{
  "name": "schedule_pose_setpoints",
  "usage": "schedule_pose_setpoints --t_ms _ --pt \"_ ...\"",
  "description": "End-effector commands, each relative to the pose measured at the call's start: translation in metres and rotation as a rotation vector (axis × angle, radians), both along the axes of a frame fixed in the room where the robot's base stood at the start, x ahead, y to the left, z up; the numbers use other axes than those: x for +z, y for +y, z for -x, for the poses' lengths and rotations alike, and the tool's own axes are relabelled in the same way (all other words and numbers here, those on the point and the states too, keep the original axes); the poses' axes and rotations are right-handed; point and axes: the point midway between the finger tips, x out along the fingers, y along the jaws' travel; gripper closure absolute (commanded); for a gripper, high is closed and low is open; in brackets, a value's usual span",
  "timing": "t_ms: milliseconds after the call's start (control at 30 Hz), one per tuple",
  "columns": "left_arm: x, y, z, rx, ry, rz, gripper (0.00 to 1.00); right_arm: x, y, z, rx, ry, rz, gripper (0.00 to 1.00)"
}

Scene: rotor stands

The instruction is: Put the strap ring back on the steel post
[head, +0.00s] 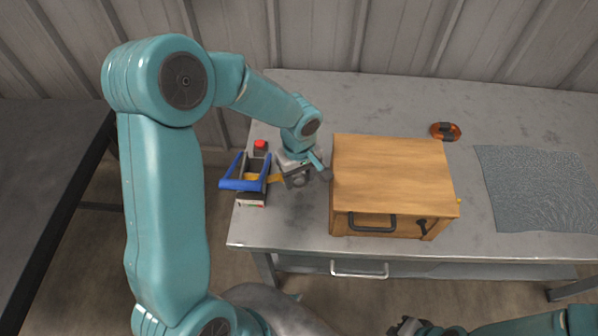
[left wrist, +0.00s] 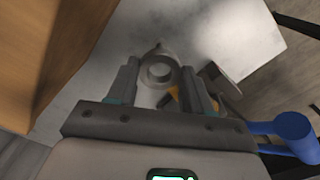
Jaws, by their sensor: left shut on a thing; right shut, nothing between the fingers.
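My left gripper (head: 301,176) is over the table, between a blue-handled device (head: 238,184) and the wooden box. In the left wrist view its two fingers (left wrist: 160,90) are closed around a grey, round metal piece (left wrist: 158,70), which looks like the strap ring. A yellow strap (head: 275,178) runs from the blue-handled device toward this gripper; part of it shows beside the right finger in the left wrist view (left wrist: 172,104). I cannot make out the steel post separately from the ring. My right gripper (head: 408,326) is shut and empty at the bottom edge, partly cut off.
The wooden box (head: 392,175) with a black handle stands close to the right of my left gripper. A red-topped block (head: 260,147) is behind the blue-handled device. An orange-black disc (head: 445,131) and a textured grey mat (head: 540,190) lie farther right. The table's back strip is clear.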

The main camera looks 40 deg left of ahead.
Motion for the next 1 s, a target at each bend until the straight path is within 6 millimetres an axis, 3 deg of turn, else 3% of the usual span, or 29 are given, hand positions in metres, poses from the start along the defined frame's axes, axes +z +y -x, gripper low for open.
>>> schedule_pose_setpoints --t_ms 300,1000 --pt "-0.025 0.001 -0.002 0.001 0.0 0.0 0.77 -0.016 0.0 0.0 0.0 0.0 0.0 1.0" --pt "-0.032 0.001 -0.003 0.001 -0.002 0.0 0.77 -0.027 0.0 0.0 0.0 0.0 0.0 1.0"
